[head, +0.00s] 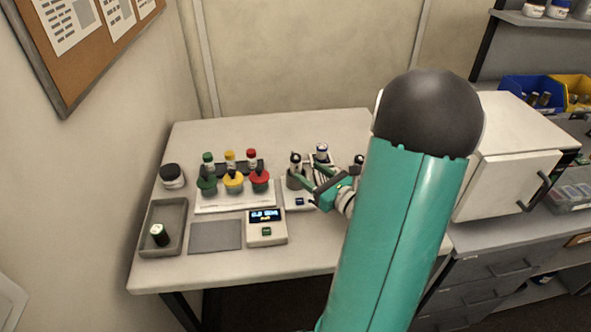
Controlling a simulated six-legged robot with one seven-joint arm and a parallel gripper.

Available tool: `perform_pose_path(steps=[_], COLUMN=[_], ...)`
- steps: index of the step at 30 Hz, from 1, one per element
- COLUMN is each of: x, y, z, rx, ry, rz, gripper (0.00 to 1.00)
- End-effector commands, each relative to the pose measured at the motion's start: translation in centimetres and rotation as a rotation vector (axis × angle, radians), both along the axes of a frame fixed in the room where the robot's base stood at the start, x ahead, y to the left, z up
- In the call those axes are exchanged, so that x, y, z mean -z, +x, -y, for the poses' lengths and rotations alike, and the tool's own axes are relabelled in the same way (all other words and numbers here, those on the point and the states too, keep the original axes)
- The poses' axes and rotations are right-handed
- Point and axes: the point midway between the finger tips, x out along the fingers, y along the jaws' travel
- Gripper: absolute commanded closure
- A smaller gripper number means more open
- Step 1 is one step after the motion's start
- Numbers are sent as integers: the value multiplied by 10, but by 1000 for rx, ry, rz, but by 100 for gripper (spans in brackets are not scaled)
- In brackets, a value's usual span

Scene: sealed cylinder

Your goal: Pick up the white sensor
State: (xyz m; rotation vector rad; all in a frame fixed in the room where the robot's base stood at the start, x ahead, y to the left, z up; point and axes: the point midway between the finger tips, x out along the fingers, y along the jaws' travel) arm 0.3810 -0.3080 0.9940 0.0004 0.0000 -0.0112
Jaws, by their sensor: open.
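My gripper (312,184) is open above the right part of the table, its green fingers pointing left. A small upright piece with a white collar and dark top (295,159) stands in a grey holder (294,181) just left of the fingertips. Another small piece with a pale, bluish top (321,150) stands behind the gripper. I cannot tell for certain which is the white sensor. Whether the fingers touch or surround the left piece is unclear. My arm hides part of the right side.
Green (208,160), yellow (230,157) and red (252,156) capped pieces stand in a row to the left. A display box (266,236), a grey pad (215,237) and a grey tray (176,214) lie in front. A white cabinet (500,185) stands at right.

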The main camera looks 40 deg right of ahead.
Motion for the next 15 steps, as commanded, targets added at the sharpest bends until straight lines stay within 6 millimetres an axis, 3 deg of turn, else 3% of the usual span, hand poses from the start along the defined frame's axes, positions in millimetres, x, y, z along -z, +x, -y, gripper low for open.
perform_pose_path(steps=[8, 15], x=[0, 0], y=[22, 58], z=[-1, -1], rx=[-2, -3], ry=[0, 0], rz=[0, 0], gripper=[47, 47])
